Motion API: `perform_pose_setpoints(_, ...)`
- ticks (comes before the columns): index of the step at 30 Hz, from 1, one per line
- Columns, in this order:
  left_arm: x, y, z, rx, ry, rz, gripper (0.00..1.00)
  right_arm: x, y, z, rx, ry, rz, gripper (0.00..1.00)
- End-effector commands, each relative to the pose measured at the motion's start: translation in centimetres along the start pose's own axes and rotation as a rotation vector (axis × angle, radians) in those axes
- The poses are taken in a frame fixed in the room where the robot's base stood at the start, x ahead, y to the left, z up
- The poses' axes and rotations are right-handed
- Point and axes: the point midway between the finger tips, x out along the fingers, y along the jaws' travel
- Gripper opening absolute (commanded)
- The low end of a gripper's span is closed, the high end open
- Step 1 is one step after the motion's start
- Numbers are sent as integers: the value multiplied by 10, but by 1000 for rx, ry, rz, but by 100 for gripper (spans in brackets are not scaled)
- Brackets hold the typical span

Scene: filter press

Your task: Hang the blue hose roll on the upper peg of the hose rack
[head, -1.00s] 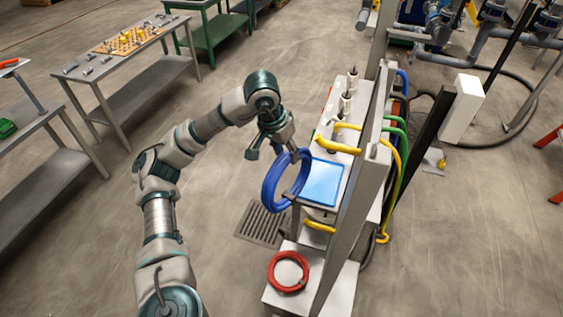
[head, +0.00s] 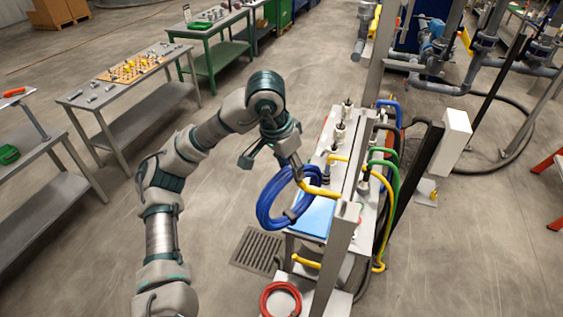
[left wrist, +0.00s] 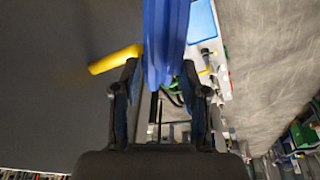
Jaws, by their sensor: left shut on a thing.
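The blue hose roll (head: 268,208) hangs from my left gripper (head: 298,172), which is shut on its upper part. In the left wrist view, the roll (left wrist: 165,40) runs edge-on between the fingers of the left gripper (left wrist: 160,78). The yellow upper peg (head: 320,190) of the hose rack (head: 342,240) is right beside the roll's upper right side. The peg also shows left of the roll in the left wrist view (left wrist: 115,60). I cannot tell whether the roll is around the peg or only beside it. The yellow lower peg (head: 306,262) is empty. My right gripper is out of view.
A red hose roll (head: 281,300) lies low at the rack's foot. A blue panel (head: 312,217) and a white bench with fittings (head: 335,140) are behind the peg. Green and yellow hoses (head: 384,165) hang to the right. Floor left of the rack is clear around a grate (head: 256,250).

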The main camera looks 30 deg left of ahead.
Motion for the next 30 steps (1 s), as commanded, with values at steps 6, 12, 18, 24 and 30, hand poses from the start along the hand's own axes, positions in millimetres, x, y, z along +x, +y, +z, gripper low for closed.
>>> perform_pose_setpoints(6, 3, 8, -5, -1, 4, 3, 0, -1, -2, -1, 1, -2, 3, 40)
perform_pose_setpoints(12, 6, 18, -11, 0, 4, 3, 0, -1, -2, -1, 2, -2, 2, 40)
perform_pose_setpoints(18, 10, 29, -17, -1, 4, 3, 0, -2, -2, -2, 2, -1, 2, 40)
perform_pose_setpoints(24, 14, 45, -25, 1, 2, 2, 0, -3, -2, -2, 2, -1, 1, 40)
perform_pose_setpoints(30, 18, 61, -32, 4, -1, 1, 0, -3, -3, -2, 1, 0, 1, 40)
